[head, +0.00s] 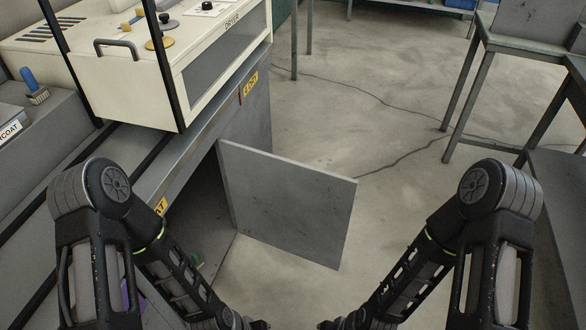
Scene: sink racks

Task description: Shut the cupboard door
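The cupboard door (290,205) is a flat grey panel. It stands wide open, swung out from the grey cupboard (255,118) under the counter. Its hinged edge is on the left in the head view, beside the dark cupboard opening (203,215). My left arm comes in at the lower left, in front of the counter and part of the opening. My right arm comes in at the lower right, over the floor. Both forearms run down to the bottom edge, below the door and apart from it.
A cream dryer box (170,65) with a handle stands on the counter above the cupboard. A blue-handled brush (34,86) lies at the left. A grey metal table (500,42) stands at the right.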

